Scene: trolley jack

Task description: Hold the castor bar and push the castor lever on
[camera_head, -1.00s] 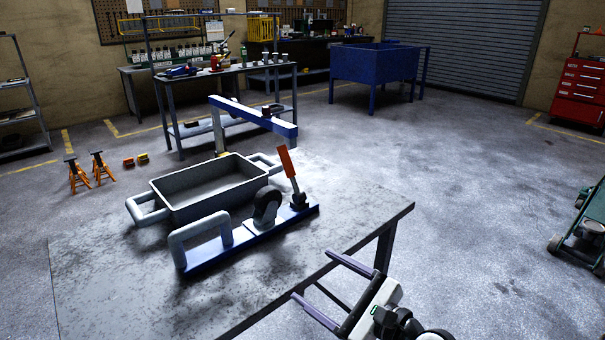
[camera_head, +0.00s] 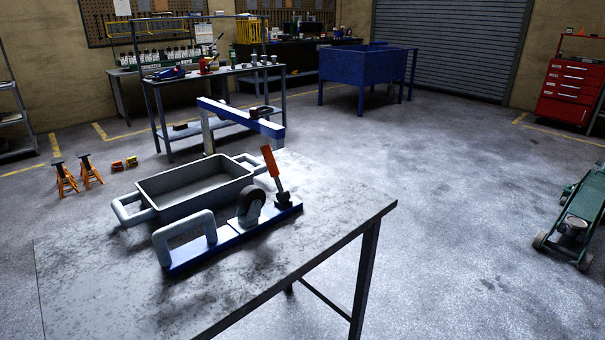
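The castor bar (camera_head: 190,257) is a blue base plate lying on the grey worktable (camera_head: 110,290). A pale grey handle (camera_head: 184,225) stands at its left end. A dark castor wheel (camera_head: 250,207) sits near its middle. The castor lever (camera_head: 270,162) has an orange-red grip and stands near the right end, tilted a little to the left at its top. Nothing touches the bar's handle or the lever. Neither of my grippers is in view.
A grey tray with side handles (camera_head: 130,202) sits just behind the bar, with a blue beam on a post (camera_head: 240,117) behind it. The table's front right is clear. A green trolley jack (camera_head: 578,217) stands on the floor at right.

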